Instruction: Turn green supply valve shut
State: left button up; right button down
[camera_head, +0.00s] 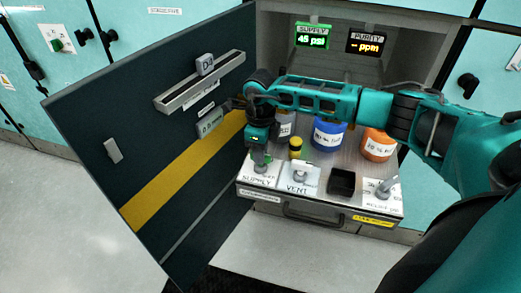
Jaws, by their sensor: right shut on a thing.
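My right gripper (258,164) reaches down from the teal arm to the supply valve at the left end of the shelf panel. It is shut on the valve's handle. A small green part (267,158) of the supply valve shows beside the fingers; most of the handle is hidden by the gripper, so I cannot tell its angle. A white label (259,178) lies below it on the panel. The green-framed supply display (312,36) reads 45 psi. My left gripper is not in view.
A dark door (150,140) with a yellow stripe stands open at left. The shelf holds a middle valve (299,172), a right valve (383,188), a black tray (341,182), a yellow-capped bottle (295,148), a blue jar (328,135) and an orange jar (378,145). The purity display (367,43) shows no number.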

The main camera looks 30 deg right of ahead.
jog(key=c, duration=1.1)
grip_release()
pick_arm(q)
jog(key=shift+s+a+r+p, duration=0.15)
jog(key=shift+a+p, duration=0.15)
jog(key=shift+p, duration=0.3)
pick_arm(e)
notch_tip(320, 180, up, 13)
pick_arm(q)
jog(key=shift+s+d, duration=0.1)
pick_arm(e)
jog(key=shift+s+d, duration=0.1)
